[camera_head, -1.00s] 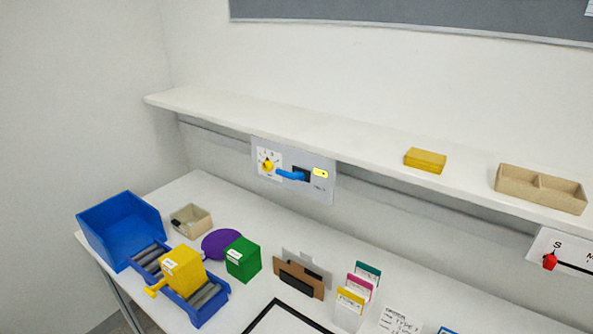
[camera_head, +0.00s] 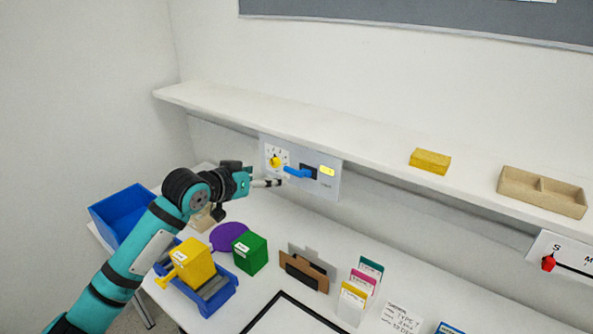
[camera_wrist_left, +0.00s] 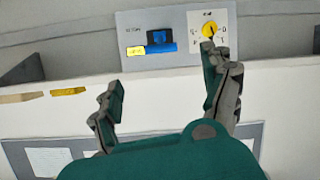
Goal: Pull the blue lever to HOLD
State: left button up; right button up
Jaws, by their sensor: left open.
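The blue lever (camera_head: 296,172) sticks out from a grey panel (camera_head: 327,187) mounted on the wall under the shelf. A yellow rotary knob (camera_head: 275,161) sits left of it on a white dial plate, and a yellow label (camera_head: 327,171) sits right of it. My left gripper (camera_head: 277,182) is close to the panel's left side, just left of and below the lever. In the left wrist view the open gripper (camera_wrist_left: 168,98) has nothing between its fingers; the lever (camera_wrist_left: 160,48) and knob (camera_wrist_left: 209,30) show beyond the fingertips. My right gripper is not in view.
The white shelf (camera_head: 375,156) runs above the panel and carries a yellow block (camera_head: 430,161) and a tan divided tray (camera_head: 541,191). Below stand a blue bin (camera_head: 122,211), yellow box (camera_head: 192,261), green box (camera_head: 250,253) and card holders. A red slider (camera_head: 548,263) is far right.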

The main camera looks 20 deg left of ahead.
aim_at(291, 173)
pick_arm(q)
jog(key=p+x, duration=0.3)
jog(key=x, duration=1.1)
jog(key=shift+p, duration=0.4)
jog(key=shift+w+d+f, duration=0.2)
jog(key=shift+w+f, duration=0.1)
jog(key=shift+w, duration=0.3)
grip_shut()
